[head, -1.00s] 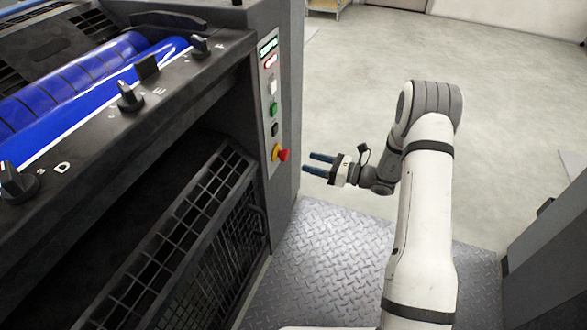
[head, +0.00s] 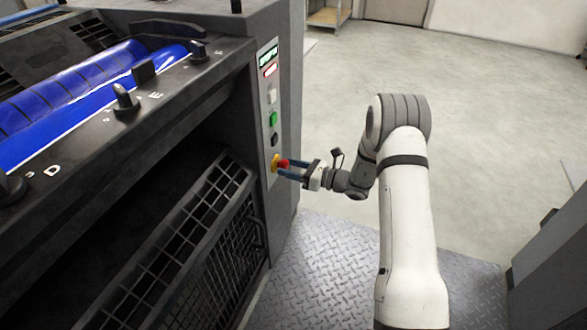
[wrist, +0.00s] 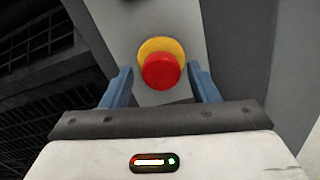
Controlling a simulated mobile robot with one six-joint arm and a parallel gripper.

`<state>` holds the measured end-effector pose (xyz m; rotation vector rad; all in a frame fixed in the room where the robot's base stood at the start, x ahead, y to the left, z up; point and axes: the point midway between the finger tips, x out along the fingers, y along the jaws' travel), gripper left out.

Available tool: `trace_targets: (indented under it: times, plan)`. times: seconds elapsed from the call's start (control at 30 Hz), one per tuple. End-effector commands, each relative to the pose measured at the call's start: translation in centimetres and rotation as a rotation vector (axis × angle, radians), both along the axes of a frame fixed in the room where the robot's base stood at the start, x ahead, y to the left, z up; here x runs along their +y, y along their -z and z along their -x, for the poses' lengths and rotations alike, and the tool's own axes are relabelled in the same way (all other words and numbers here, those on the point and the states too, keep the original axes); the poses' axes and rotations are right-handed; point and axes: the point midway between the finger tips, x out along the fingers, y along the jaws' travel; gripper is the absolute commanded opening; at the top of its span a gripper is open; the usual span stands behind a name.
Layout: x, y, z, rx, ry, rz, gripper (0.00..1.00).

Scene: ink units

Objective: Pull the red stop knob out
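The red stop knob (head: 283,164) sits on a yellow collar (head: 276,161) near the bottom of the grey control strip on the machine's side. My gripper (head: 283,169) is at the knob, its blue fingers pointing at the panel. In the wrist view the red knob (wrist: 161,71) lies between the two open fingers (wrist: 160,82), with a visible gap on each side. The yellow collar (wrist: 161,49) shows behind it. Whether the fingertips reach past the knob's face is hard to tell.
Above the knob, the strip carries a black button (head: 275,139), a green button (head: 273,118), a white button (head: 271,96) and small displays. A black mesh guard (head: 225,215) stands to the left. A metal tread plate (head: 335,265) lies below, with open floor to the right.

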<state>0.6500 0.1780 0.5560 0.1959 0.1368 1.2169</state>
Motion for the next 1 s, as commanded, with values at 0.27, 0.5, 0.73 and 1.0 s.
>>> trace_targets:
  times: [0.27, 0.5, 0.73, 1.0]
  plan:
    - [0.0, 0.0, 0.0, 0.0, -0.001, 0.001, 0.31]
    - [0.1, 0.0, 0.1, 0.001, -0.003, 0.0, 0.12]
    - [0.1, 0.0, 0.2, 0.002, -0.005, 0.0, 0.0]
    - [-1.6, 0.1, 0.9, 0.004, -0.007, 0.0, 0.0]
